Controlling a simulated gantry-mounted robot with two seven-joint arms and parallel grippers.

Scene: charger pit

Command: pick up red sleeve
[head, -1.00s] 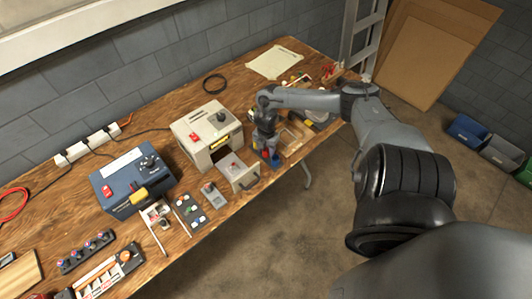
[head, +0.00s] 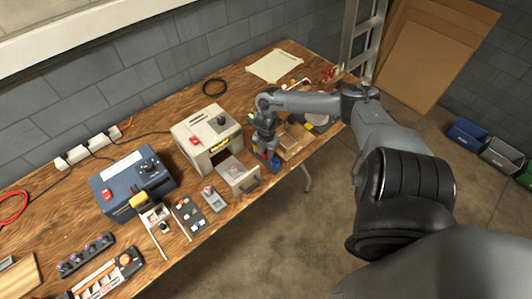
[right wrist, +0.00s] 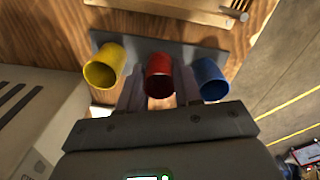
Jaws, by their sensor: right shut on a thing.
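The red sleeve (right wrist: 160,76) is a short open tube standing between a yellow sleeve (right wrist: 104,67) and a blue sleeve (right wrist: 210,79) along a grey strip (right wrist: 146,48) in the right wrist view. My right gripper (right wrist: 160,88) is shut on the red sleeve, one finger on each side of it. In the head view, my right gripper (head: 264,146) points down at the sleeves and hides most of the red one. The blue sleeve (head: 275,163) shows just right of it. Whether the red sleeve is clear of its place, I cannot tell. My left gripper is not in view.
A beige box (head: 205,137) stands close to the left of my right gripper, with a small grey box (head: 238,174) in front. A wooden tray (head: 293,137) lies to the right. A blue control box (head: 131,183) is farther left.

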